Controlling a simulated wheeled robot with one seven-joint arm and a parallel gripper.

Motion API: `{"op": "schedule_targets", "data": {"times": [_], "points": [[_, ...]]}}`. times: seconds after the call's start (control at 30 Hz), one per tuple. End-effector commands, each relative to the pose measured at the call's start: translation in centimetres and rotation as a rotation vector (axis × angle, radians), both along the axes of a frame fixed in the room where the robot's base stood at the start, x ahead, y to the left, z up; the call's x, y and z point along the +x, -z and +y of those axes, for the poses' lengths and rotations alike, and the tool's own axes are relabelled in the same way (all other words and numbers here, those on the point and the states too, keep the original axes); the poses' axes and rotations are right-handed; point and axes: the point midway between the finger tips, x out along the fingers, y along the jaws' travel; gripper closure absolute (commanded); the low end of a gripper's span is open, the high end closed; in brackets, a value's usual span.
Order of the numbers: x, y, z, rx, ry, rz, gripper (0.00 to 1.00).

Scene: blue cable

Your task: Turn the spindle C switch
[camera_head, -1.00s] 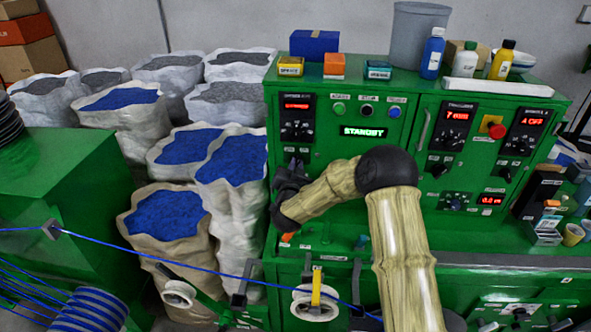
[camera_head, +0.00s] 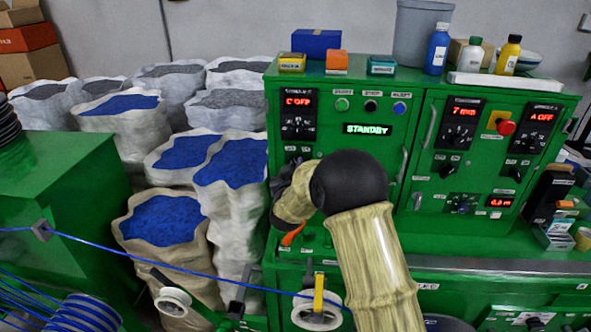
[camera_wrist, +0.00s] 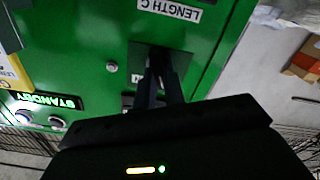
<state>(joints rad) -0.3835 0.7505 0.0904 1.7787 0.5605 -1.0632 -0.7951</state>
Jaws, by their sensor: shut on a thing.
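The green control cabinet (camera_head: 430,95) has a left panel (camera_head: 298,115) whose red display reads "C OFF". My gripper (camera_head: 288,170) is at the cabinet front just below that panel, mostly hidden by my own wrist. In the wrist view my gripper's fingers (camera_wrist: 163,72) are close together over a dark plate (camera_wrist: 150,55) next to an upside-down "LENGTH C" label (camera_wrist: 170,8). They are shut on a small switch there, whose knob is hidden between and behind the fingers. Its pointer direction cannot be read.
A green "STANDBY" display (camera_head: 367,129) lights beside the panel. A red button (camera_head: 506,127) and other knobs are on the right. Bottles (camera_head: 438,48) and small boxes stand on top. Sacks of blue granules (camera_head: 162,219) stand left. A blue cable (camera_head: 150,257) crosses in front.

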Motion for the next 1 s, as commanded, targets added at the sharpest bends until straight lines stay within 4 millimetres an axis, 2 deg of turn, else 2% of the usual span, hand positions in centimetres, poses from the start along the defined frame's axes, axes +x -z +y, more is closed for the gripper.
{"op": "schedule_targets", "data": {"times": [0.27, 0.7, 0.73, 0.83, 1.0], "points": [[-0.04, 0.11, 0.12, -0.098, -0.001, 0.005, 1.00], [-0.02, 0.10, 0.09, -0.111, -0.001, 0.006, 1.00], [-0.02, 0.10, 0.09, -0.111, -0.001, 0.006, 0.85], [-0.02, 0.09, 0.08, -0.110, 0.000, 0.005, 0.67], [-0.01, 0.08, 0.07, -0.110, 0.000, 0.005, 0.67]]}}
